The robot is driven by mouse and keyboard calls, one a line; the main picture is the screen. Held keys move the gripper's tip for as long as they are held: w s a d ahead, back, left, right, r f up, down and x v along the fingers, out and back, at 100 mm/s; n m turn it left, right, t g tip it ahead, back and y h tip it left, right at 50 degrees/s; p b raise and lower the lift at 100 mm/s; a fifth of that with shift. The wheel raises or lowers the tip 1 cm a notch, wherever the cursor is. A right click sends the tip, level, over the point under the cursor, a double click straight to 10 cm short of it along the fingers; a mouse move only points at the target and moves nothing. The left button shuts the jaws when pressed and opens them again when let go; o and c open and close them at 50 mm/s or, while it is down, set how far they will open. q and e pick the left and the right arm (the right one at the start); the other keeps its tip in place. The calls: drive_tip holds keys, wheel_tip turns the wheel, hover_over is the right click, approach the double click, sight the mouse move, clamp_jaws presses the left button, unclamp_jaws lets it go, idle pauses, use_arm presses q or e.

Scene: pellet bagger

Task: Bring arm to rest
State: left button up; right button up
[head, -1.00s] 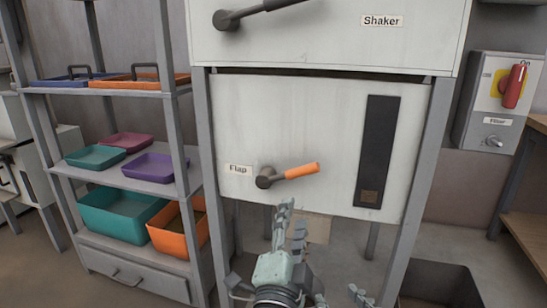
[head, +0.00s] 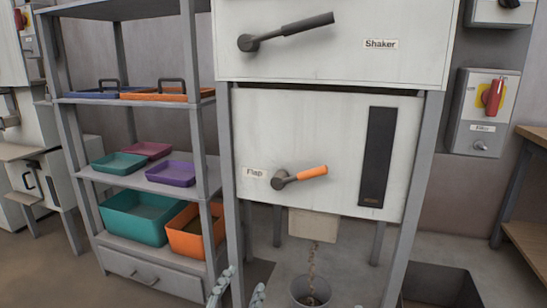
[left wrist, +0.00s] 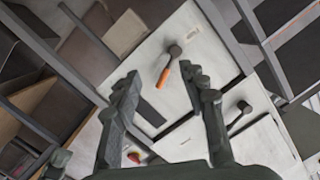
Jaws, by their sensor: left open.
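The flap lever (head: 306,174), with its orange grip, points right and slightly up on the pale machine front (head: 310,130). It also shows between the fingers in the left wrist view (left wrist: 164,78), apart from them. My left gripper (head: 240,285) is low at the bottom edge of the head view, left of the bucket. Its fingers (left wrist: 160,73) are spread and hold nothing. A tiny tip at the bottom edge, right of the bucket, may be my right gripper; its state does not show.
Brown pellets fall from the spout (head: 313,225) into a grey bucket (head: 311,290). A shaker lever (head: 290,29) sits above. A shelf rack (head: 150,90) with coloured trays stands left. A dark open bin (head: 440,285) and a red-handled switch box (head: 485,110) are right.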

use_arm(q)
drive_tip(key=s+a+f+n+g, duration=0.1)
drive_tip(key=s+a+n+g, duration=0.1)
drive_tip(key=s+a+n, duration=0.45)
drive_tip(key=s+a+f+g+y+p, duration=0.25)
drive_tip(key=a+f+g+p, duration=0.3)
drive_tip(key=f, duration=0.75)
drive_tip(key=s+a+f+g+y+p, duration=0.2)
drive_tip(key=s+a+f+g, duration=0.4)
drive_tip(key=s+a+f, duration=0.3)
drive_tip(key=shift+s+f+p, duration=0.45)
drive_tip(key=shift+s+p, duration=0.25)
drive_tip(key=shift+s, duration=0.05)
use_arm(e)
drive_tip(key=s+d+f+g+h, duration=0.1)
drive_tip(key=s+d+f+g, duration=0.3)
drive_tip(key=f, duration=0.3)
drive_tip(key=s+d+f+m+g+h, duration=0.1)
drive_tip(key=s+d+f+g+h, duration=0.1)
drive_tip(key=s+d+f+g, duration=0.2)
drive_tip(key=s+d+f+g+h, duration=0.2)
drive_tip(key=d+f, duration=0.4)
drive_tip(key=f, duration=0.5)
drive_tip(key=shift+s+d+f+m+g, duration=0.4)
drive_tip(key=shift+s+g, duration=0.5)
drive_tip(key=shift+s, duration=0.2)
